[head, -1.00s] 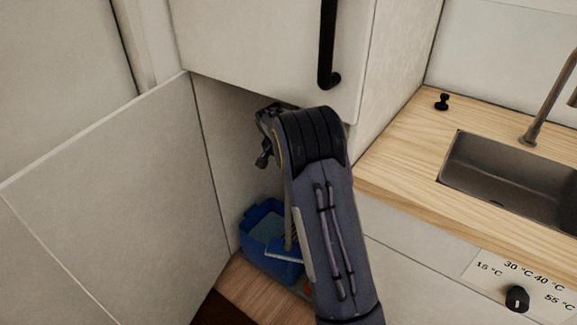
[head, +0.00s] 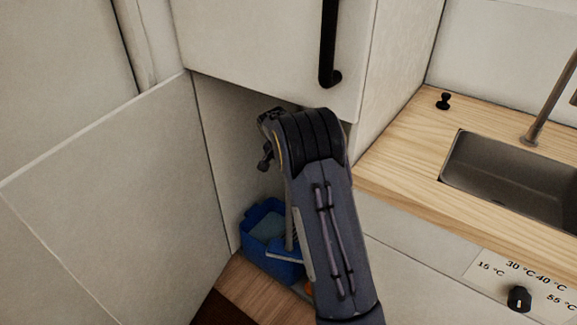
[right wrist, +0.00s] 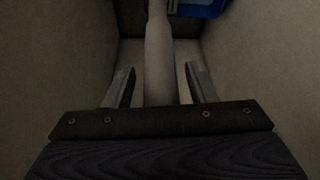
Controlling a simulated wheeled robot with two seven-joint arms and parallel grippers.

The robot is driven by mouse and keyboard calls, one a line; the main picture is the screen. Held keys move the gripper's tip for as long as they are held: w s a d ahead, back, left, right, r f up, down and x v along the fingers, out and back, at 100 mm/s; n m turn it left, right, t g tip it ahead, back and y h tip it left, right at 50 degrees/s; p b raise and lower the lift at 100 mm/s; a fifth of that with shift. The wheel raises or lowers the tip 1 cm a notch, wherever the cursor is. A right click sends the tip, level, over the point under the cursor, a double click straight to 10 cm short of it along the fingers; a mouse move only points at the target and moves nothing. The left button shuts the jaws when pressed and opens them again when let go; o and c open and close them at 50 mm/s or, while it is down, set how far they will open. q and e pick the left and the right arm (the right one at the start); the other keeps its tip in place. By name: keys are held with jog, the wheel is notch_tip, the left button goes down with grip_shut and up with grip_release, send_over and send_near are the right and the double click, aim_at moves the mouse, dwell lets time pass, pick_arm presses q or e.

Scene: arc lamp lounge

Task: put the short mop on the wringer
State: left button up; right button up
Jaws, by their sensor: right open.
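A blue bucket (head: 267,232) stands low inside the open cabinet, partly behind my right arm. A thin grey pole (head: 289,232), seemingly the mop's handle, shows beside my arm in front of the bucket. In the right wrist view a pale pole (right wrist: 158,50) runs between the fingers of my right gripper (right wrist: 160,70), which are open with gaps on both sides. The bucket's blue edge (right wrist: 198,7) shows at the top there. The mop head and the wringer cannot be made out clearly. My left gripper is not in view.
An open cabinet door (head: 115,200) stands at the left. An upper cabinet with a black handle (head: 329,50) hangs above my right arm. A wooden counter (head: 405,165) with a sink (head: 510,180) is at the right. A small orange thing (head: 308,288) shows beside my arm.

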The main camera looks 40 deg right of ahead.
jog(key=shift+r, duration=0.2)
jog(key=s+a, duration=0.5)
jog(key=a, duration=0.6)
jog(key=s+a+r+n+t+y, duration=0.1)
jog(key=s+a+r+n+y, duration=0.1)
jog(key=s, duration=0.7)
jog(key=s+a+r+n+t+y, duration=0.1)
jog(key=s+a+r+n+y, duration=0.2)
jog(key=s+a, duration=0.5)
jog(key=s+a+r+n+t+y, duration=0.1)
jog(key=s+a+r+n, duration=0.3)
jog(key=s, duration=0.8)
jog(key=a+n+y, duration=0.1)
jog(key=n, duration=0.1)
jog(key=shift+r+n+t+y+p, duration=0.2)
jog(key=shift+n+t+y+p, duration=0.1)
jog(key=shift+t+y+p, duration=0.1)
jog(key=shift+r, duration=0.1)
notch_tip(320, 180, up, 16)
jog(key=p, duration=1.6)
jog(key=shift+r, duration=0.25)
